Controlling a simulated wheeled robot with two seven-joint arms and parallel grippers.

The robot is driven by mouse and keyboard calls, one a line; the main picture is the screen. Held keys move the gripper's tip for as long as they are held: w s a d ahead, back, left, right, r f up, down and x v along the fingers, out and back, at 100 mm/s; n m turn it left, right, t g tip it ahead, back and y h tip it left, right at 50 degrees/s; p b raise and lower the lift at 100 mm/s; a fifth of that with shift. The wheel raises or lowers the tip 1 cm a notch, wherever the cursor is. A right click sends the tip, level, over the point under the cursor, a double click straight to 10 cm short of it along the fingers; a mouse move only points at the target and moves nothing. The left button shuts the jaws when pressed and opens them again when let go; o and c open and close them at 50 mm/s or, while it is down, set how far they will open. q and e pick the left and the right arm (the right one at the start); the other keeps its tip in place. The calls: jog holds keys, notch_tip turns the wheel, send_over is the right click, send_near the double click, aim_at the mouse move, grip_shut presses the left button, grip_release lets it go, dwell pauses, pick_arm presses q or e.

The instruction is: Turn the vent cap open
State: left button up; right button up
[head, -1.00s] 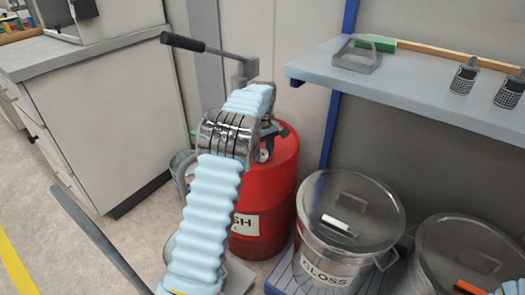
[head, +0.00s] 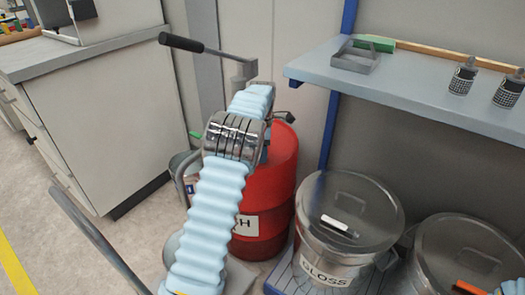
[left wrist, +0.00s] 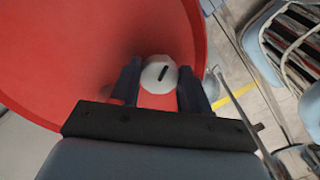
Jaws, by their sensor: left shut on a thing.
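The red drum (head: 270,195) stands on the floor, partly hidden behind my light-blue left arm. In the left wrist view, the drum's red top (left wrist: 70,60) fills the left and middle. The vent cap (left wrist: 158,72) is a round, pale disc with a dark slot, slightly tilted in the picture. My left gripper (left wrist: 160,86) has one dark finger on each side of the cap and is shut on it. In the head view the arm hides the cap and the fingertips.
A crank handle on a pump (head: 185,43) rises behind the arm. Lidded metal pails (head: 350,225) stand right of the drum. A grey cabinet (head: 95,120) is at left. Floor shows at the lower left.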

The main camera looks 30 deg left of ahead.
pick_arm(q)
jog(key=n, duration=0.3)
jog(key=shift+w+a+n, duration=0.1)
jog(key=shift+n, duration=0.3)
jog(key=n, duration=0.3)
jog(key=shift+n, duration=0.3)
jog(key=n, duration=0.6)
jog(key=shift+a, duration=0.2)
jog(key=o, duration=1.1)
jog(key=shift+c, duration=0.2)
notch_tip(320, 180, up, 14)
